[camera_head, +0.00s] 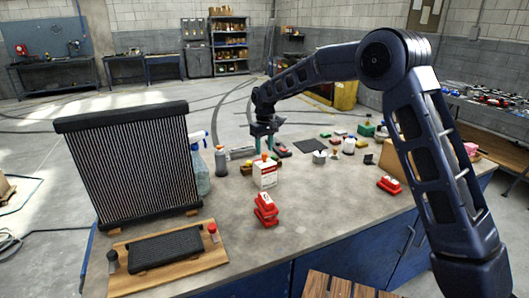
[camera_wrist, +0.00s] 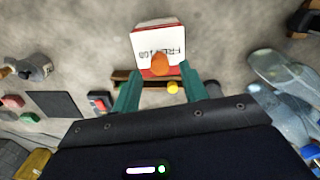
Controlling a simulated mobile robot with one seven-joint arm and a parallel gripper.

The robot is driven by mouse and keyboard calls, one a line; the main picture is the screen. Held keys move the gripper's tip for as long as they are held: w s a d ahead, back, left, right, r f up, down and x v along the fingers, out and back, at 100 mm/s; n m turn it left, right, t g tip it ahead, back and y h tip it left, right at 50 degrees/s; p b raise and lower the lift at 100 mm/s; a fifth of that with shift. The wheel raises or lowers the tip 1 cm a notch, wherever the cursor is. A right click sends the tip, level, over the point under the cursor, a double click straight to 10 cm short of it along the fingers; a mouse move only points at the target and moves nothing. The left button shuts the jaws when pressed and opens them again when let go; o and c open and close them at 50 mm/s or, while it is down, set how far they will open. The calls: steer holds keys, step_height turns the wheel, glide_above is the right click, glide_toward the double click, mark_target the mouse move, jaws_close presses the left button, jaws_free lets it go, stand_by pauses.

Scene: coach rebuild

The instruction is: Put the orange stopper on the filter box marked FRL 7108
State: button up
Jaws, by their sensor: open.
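The filter box (camera_head: 265,178) is white and red and stands on the grey bench. Its lettering shows in the wrist view (camera_wrist: 150,45), where FRL and 08 can be made out and the rest is unclear. The orange stopper (camera_head: 265,156) appears at the top of this box, and in the wrist view (camera_wrist: 160,63) it overlaps the box's near edge. I cannot tell whether it is fully seated. My gripper (camera_head: 264,138) is just above, with its green fingers open on either side of the stopper (camera_wrist: 159,72). A gap shows between each finger and the stopper.
A tall black finned panel (camera_head: 130,165) and a spray bottle (camera_head: 200,165) stand to the left. Stacked red pieces (camera_head: 266,208) lie in front of the box. A dark mat (camera_head: 311,146) and several small items lie to the right. The front right bench top is mostly clear.

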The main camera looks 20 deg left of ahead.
mark_target(265, 153)
step_height(265, 153, up, 10)
steer(key=shift+f, duration=0.15)
stand_by(0.3)
